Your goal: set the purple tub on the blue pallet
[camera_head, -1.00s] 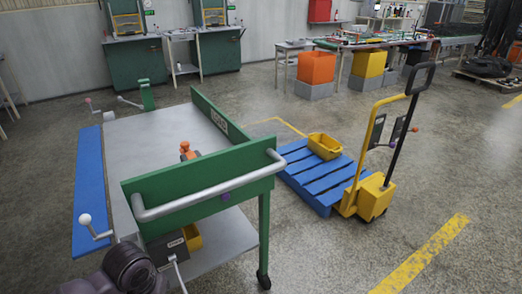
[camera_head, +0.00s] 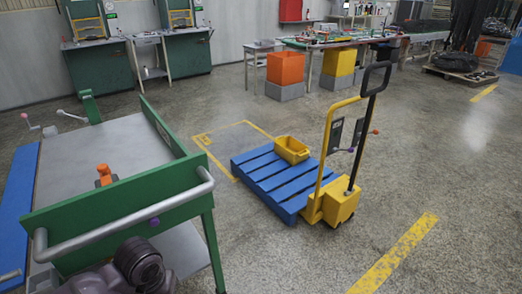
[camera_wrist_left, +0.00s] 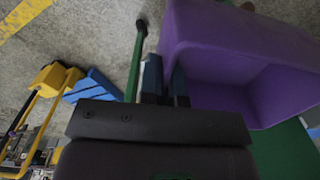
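The purple tub (camera_wrist_left: 240,55) fills the upper right of the left wrist view, its hollow inside showing. My left gripper (camera_wrist_left: 166,75) has its two dark blue fingers on either side of the tub's wall, closed on it. The tub and both gripper tips are out of the head view. The blue pallet (camera_head: 268,182) lies on the floor right of the centre in the head view, and a corner of it shows in the left wrist view (camera_wrist_left: 92,86). My right gripper is in neither view.
A yellow bin (camera_head: 291,151) sits on the pallet's far end. A yellow pallet jack (camera_head: 331,203) stands at its right side. A green-sided workbench (camera_head: 125,207) with an orange-topped item (camera_head: 104,172) is at the left. The floor between bench and pallet is clear.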

